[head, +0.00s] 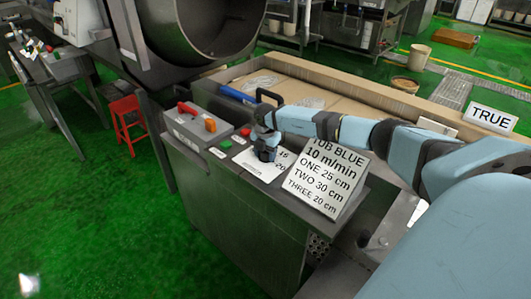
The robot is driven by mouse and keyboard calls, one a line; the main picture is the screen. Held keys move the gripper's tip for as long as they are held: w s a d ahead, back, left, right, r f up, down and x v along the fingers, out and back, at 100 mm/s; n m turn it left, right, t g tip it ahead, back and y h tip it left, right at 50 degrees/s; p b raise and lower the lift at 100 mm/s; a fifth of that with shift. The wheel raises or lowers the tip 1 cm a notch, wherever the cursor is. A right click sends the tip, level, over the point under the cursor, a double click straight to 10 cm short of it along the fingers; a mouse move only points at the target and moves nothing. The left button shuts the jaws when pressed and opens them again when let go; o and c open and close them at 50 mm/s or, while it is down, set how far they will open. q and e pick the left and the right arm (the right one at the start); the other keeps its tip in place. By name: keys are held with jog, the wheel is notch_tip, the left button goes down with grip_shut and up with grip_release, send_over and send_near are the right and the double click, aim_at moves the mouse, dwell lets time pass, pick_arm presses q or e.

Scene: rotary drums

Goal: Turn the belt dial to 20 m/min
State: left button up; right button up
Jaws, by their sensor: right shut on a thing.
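The belt dial's white scale plate (256,167) lies on top of the metal console (235,205), with printed numbers that look like 16 and 20 at its right side. My right gripper (266,155) points down over the plate and is shut on the dial's knob, which the fingers hide. The dial's pointer direction cannot be seen. My right arm reaches in from the right. My left gripper is not in view.
A sign (325,178) reading TUB BLUE, 10 m/min stands right of the dial. Left of it are a control box (197,126) with red and orange controls and a green button (225,144). A large drum (205,30) hangs behind; a red stool (126,118) stands left.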

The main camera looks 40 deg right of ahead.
aim_at(265, 151)
jog(key=o, duration=0.9)
notch_tip(265, 151, up, 14)
jog(key=shift+f+b, duration=0.1)
jog(key=shift+b, duration=0.95)
